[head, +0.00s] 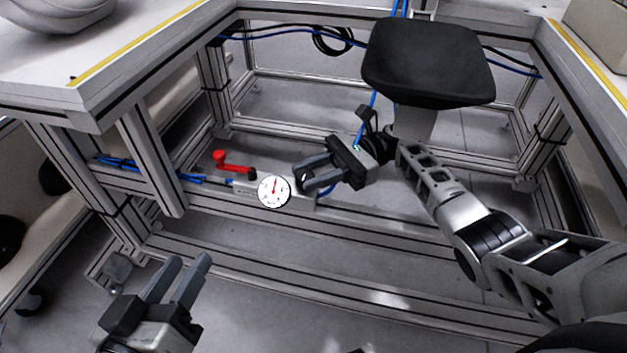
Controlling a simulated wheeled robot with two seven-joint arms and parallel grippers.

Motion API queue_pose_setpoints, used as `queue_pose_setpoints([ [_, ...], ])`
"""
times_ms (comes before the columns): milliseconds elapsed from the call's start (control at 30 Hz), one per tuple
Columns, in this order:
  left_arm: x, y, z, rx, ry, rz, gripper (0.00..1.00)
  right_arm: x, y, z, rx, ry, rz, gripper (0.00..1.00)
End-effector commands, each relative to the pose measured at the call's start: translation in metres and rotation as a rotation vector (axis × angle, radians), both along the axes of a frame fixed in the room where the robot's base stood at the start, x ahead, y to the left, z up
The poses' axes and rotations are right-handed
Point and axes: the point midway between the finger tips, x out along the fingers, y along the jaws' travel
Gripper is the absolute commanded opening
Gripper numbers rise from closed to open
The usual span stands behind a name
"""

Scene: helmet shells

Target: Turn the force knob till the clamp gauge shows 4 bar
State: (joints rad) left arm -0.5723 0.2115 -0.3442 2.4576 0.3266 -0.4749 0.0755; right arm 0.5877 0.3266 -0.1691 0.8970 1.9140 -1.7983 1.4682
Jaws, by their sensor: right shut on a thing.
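The clamp gauge (274,191) is a round white dial with a red needle, mounted on the lower frame rail. The needle points roughly up; the numbers are too small to read. My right gripper (301,183) is just to the right of the gauge, its fingers pointing left. It is shut on a dark knob (303,178), taken to be the force knob, which the fingers partly hide. My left gripper (192,268) is at the lower left, away from the gauge, with its two fingers apart and nothing between them.
A red lever (232,163) stands just left of and behind the gauge. Blue hoses (150,170) run along the rail. A black padded seat (428,62) rises behind my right gripper. Aluminium frame rails (330,245) cross in front. Work tables stand left and right.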

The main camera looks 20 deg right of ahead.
Motion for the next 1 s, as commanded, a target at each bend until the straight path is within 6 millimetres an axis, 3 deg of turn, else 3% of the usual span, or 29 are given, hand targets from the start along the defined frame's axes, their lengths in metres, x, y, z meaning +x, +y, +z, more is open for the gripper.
queue_pose_setpoints([
  [600,0.0003,-0.0013,0.0027,-0.032,-0.007,-0.003,0.36,-0.0001,-0.0001,-0.0007,-0.001,0.002,0.04,0.07],
  [633,0.0004,-0.0012,0.0027,-0.032,-0.007,-0.003,0.36,-0.0001,-0.0001,-0.0008,-0.001,0.002,0.04,0.38],
  [700,0.0004,-0.0013,0.0028,-0.032,-0.007,-0.003,0.36,0.0,-0.0001,-0.0007,-0.001,0.002,0.04,0.52],
  [1000,0.0003,-0.0013,0.0022,-0.033,-0.006,-0.002,0.36,0.0005,-0.0017,-0.0005,-0.001,0.001,0.038,0.52],
])
